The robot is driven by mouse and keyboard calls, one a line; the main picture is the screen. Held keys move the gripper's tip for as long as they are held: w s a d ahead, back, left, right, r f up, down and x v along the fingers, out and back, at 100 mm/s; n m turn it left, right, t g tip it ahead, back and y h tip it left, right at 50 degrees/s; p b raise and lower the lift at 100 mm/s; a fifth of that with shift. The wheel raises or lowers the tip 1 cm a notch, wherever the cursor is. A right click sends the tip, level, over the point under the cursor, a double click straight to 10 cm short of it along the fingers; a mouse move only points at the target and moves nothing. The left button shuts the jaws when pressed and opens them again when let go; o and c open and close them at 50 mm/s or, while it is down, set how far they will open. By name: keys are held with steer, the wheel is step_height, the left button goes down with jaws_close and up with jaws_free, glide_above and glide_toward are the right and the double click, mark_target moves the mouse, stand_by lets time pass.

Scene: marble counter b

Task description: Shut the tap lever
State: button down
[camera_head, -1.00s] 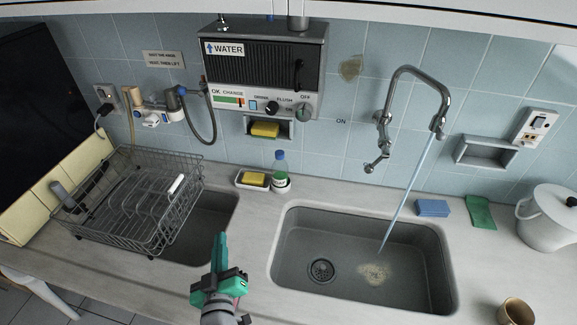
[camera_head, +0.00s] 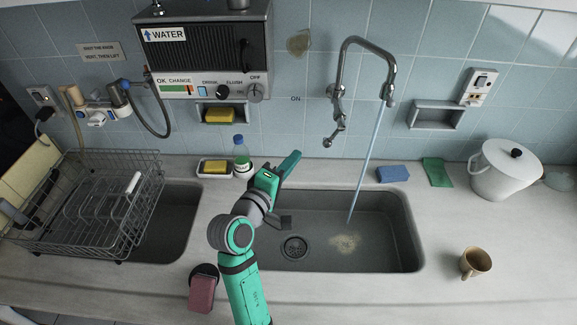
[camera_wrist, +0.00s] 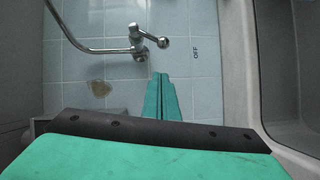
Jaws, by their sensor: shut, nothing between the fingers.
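The chrome wall tap (camera_head: 345,62) has a tall hooked spout, and a stream of water (camera_head: 366,165) runs from it into the right sink (camera_head: 405,225). Its small lever (camera_head: 337,130) sits low on the tap body, near the wall. In the wrist view, the lever (camera_wrist: 162,42) lies just beyond my fingertips. My gripper (camera_head: 294,158) is shut and empty, below and left of the lever and apart from it. It also shows in the wrist view (camera_wrist: 162,80). An "OFF" label (camera_wrist: 196,52) is on the tiles there; an "ON" label (camera_head: 295,99) shows left of the tap.
A bottle (camera_head: 242,155) and a yellow sponge dish (camera_head: 214,167) stand left of my gripper. A water heater (camera_head: 205,50) hangs above them. A dish rack (camera_head: 90,200) is at left. A blue sponge (camera_head: 392,174), white pot (camera_head: 503,170) and cup (camera_head: 474,262) are right.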

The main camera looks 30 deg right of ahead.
steer(key=w+d+f, duration=0.1)
steer(key=d, duration=0.7)
steer(key=shift+w, duration=0.3)
